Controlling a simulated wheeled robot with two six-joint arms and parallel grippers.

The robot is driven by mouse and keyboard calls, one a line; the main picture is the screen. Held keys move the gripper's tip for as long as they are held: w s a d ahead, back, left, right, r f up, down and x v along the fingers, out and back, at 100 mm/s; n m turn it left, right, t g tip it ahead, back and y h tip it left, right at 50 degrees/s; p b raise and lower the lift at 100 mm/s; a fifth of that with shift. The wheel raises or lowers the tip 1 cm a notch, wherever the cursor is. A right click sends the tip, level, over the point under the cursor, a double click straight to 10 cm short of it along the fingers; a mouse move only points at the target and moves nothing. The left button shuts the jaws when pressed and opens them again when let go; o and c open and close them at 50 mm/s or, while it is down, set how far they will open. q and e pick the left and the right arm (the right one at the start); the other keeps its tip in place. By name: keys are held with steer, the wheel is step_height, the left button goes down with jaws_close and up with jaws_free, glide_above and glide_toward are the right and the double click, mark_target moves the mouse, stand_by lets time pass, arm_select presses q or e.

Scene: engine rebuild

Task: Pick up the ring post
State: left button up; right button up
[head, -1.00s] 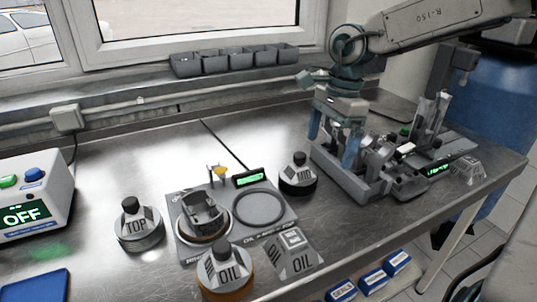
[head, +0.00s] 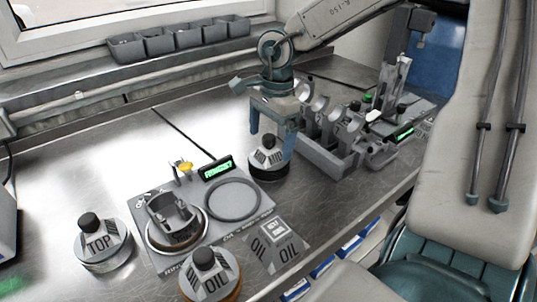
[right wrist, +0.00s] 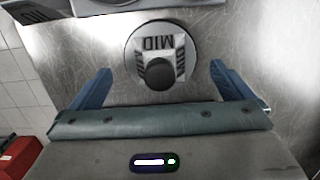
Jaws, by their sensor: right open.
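The ring post marked MID (head: 268,158) stands upright on the metal bench, a dark knob on top and a dark ring around its base. My right gripper (head: 272,132) is open above it, fingers pointing down. In the right wrist view the MID post (right wrist: 160,48) lies between and slightly beyond the spread fingers (right wrist: 160,78), not gripped. Similar posts marked TOP (head: 103,244) and OIL (head: 211,276) stand to the left and front. My left gripper is not in view.
A grey plate (head: 165,262) carries a piston-like part (head: 172,218), a ring outline (head: 231,200) and a small green display (head: 216,168). A grey rack (head: 335,155) stands right of the MID post. Small bins (head: 188,38) line the sill.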

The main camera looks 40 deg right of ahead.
mark_target(268, 148)
steer(key=shift+a+f, duration=0.15)
steer(key=shift+f, duration=0.7)
steer(key=shift+a+f, duration=0.1)
steer(key=shift+f, duration=0.75)
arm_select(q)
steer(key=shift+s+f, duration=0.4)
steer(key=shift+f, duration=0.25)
arm_select(e)
steer(key=c, duration=1)
steer(key=shift+r, duration=0.15)
steer(key=shift+w+r, duration=0.1)
steer(key=shift+r, duration=0.15)
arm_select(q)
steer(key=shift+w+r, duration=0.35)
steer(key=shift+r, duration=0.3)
arm_select(e)
step_height(268, 148, up, 10)
steer(key=shift+f, duration=0.25)
